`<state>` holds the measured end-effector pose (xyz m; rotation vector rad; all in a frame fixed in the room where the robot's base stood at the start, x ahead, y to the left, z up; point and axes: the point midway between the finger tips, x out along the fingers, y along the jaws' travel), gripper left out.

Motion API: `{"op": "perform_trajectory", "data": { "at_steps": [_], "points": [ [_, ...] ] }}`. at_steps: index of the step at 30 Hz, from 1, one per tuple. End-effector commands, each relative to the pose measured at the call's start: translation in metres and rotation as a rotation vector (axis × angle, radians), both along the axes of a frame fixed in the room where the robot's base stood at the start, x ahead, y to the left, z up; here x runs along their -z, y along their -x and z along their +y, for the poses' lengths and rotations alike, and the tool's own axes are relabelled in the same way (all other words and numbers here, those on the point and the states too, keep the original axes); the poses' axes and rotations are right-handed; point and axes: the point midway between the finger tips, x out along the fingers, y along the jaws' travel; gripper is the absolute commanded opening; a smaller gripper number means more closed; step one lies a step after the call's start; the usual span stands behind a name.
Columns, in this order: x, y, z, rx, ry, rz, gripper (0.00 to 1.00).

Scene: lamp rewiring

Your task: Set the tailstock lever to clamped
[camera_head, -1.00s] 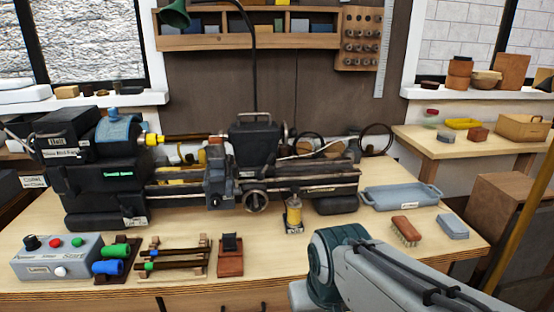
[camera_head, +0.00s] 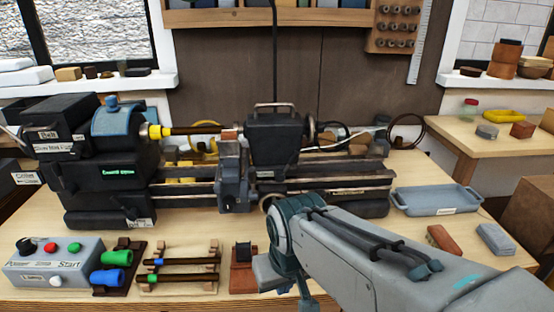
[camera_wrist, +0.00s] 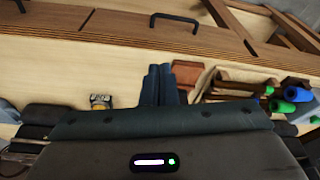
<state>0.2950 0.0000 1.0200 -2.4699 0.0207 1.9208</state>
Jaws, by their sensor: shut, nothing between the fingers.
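The tailstock (camera_head: 275,140) is a dark block with a bar handle on top, on the right part of the lathe bed. A thin pale rod (camera_head: 345,139) shows to its right and may be the tailstock lever; I cannot tell whether it is set to clamped. My gripper (camera_wrist: 161,84) is shut and empty in the wrist view, above the bench near its front edge. In the head view my arm stands in front of the lathe, below the tailstock, and hides part of the handwheel. The fingers are apart from the tailstock.
The lathe headstock (camera_head: 105,165) is at left. The control box (camera_head: 53,262), green and blue handles (camera_head: 115,268) and a brown block (camera_head: 243,275) line the front. A grey tray (camera_head: 437,200), a brush (camera_head: 443,239) and a grey block (camera_head: 495,239) lie at right. The oil can (camera_wrist: 100,101) is near the gripper.

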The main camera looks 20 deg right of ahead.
Motion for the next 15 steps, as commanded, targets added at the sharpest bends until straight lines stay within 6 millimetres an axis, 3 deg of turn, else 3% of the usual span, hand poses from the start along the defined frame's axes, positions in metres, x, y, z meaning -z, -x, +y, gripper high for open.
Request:
{"op": "perform_trajectory", "data": {
  "at_steps": [8,15],
  "points": [
    [0.017,0.002,0.007,0.077,-0.098,0.051,0.0],
    [0.047,-0.011,0.029,0.355,-0.521,0.176,0.0]
  ]
}}
